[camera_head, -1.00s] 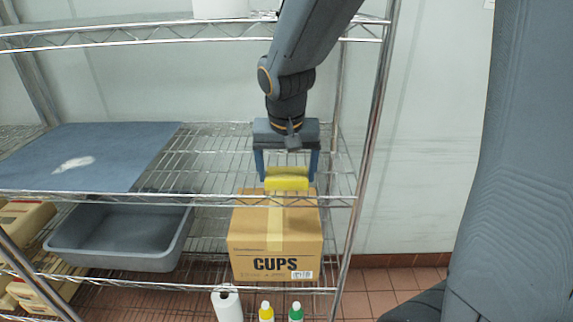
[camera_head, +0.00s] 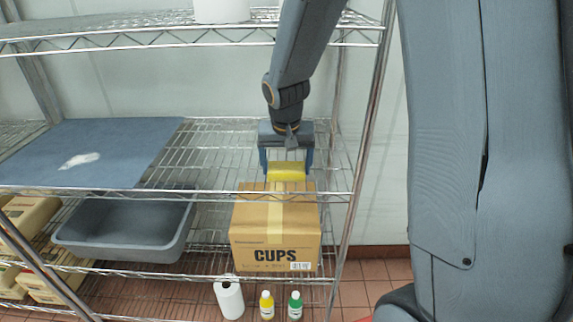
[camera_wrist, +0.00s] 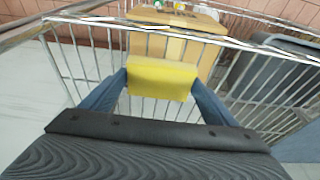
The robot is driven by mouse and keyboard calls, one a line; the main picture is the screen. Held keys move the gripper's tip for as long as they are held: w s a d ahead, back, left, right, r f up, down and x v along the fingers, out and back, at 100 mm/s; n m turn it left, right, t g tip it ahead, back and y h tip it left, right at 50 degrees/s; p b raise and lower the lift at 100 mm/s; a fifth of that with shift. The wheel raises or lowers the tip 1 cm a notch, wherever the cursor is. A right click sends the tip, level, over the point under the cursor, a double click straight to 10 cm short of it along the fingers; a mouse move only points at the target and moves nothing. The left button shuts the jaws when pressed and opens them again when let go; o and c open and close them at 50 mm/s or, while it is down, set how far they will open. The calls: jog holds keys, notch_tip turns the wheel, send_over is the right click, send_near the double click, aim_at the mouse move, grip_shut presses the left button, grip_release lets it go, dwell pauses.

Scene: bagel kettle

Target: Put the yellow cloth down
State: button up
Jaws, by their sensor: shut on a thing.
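The yellow cloth (camera_head: 287,171) is a folded pad held between the two fingers of my gripper (camera_head: 286,165). It is just above the bare wire of the middle shelf (camera_head: 220,160), near its front edge on the right side. In the wrist view the yellow cloth (camera_wrist: 162,79) sits between my blue fingertips (camera_wrist: 162,84), with shelf wires behind it. I cannot tell whether its underside touches the wires.
A blue mat (camera_head: 95,150) with a white patch covers the shelf's left part. Below stand a grey tub (camera_head: 125,240) and a CUPS box (camera_head: 275,235). A paper roll (camera_head: 229,298), yellow bottle (camera_head: 266,305) and green bottle (camera_head: 295,305) stand lower. Wire beside the cloth is free.

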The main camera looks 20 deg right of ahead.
aim_at(286, 168)
jog(key=shift+f, duration=0.15)
jog(key=o, duration=0.9)
jog(key=shift+o, duration=0.2)
jog(key=shift+r, duration=0.55)
jog(key=b+v, duration=0.1)
jog(key=v, duration=0.3)
jog(key=s+a+b, duration=0.4)
jog(key=s, duration=0.7)
jog(key=s+d+f+n+g+y, duration=0.1)
jog(key=s+d+f+n, duration=0.2)
jog(key=f, duration=0.6)
jog(key=shift+s+d+f+n+g, duration=0.3)
jog(key=shift+s+d, duration=0.35)
jog(key=shift+s, duration=0.2)
